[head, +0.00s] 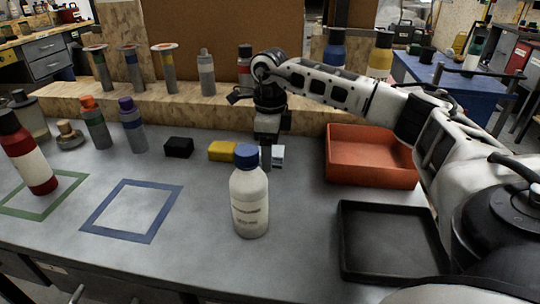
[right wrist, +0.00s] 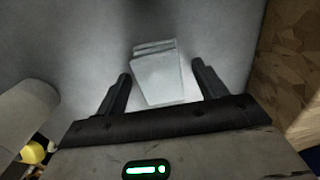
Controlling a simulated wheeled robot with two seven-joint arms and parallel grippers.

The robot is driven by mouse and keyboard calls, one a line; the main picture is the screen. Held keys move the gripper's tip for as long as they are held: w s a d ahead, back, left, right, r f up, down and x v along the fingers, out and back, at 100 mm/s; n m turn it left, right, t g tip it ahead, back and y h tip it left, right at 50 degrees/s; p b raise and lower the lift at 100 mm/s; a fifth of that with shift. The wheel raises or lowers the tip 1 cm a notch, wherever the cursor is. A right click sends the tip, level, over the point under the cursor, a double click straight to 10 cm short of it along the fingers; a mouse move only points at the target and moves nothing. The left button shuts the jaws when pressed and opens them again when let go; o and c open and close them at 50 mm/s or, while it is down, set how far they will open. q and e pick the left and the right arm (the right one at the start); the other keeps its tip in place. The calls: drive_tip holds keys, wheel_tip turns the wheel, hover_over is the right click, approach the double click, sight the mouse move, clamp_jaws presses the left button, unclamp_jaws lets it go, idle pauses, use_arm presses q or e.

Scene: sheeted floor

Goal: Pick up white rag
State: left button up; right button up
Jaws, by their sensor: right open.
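The white rag (head: 278,158) is a small folded, pale piece lying on the grey bench behind the white bottle. In the right wrist view the rag (right wrist: 158,76) lies between the two dark fingers, with a gap on each side. My right gripper (head: 268,153) points down at the rag and partly hides it in the head view. It is open and holds nothing. My left gripper is not in view.
A white bottle with a blue cap (head: 249,200) stands in front of the rag. Yellow (head: 222,151) and black (head: 179,147) blocks lie to the left. An orange bin (head: 371,178) and a black tray (head: 345,265) are on the right.

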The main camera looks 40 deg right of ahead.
drive_tip(key=c, duration=1.1)
drive_tip(key=shift+r, duration=0.1)
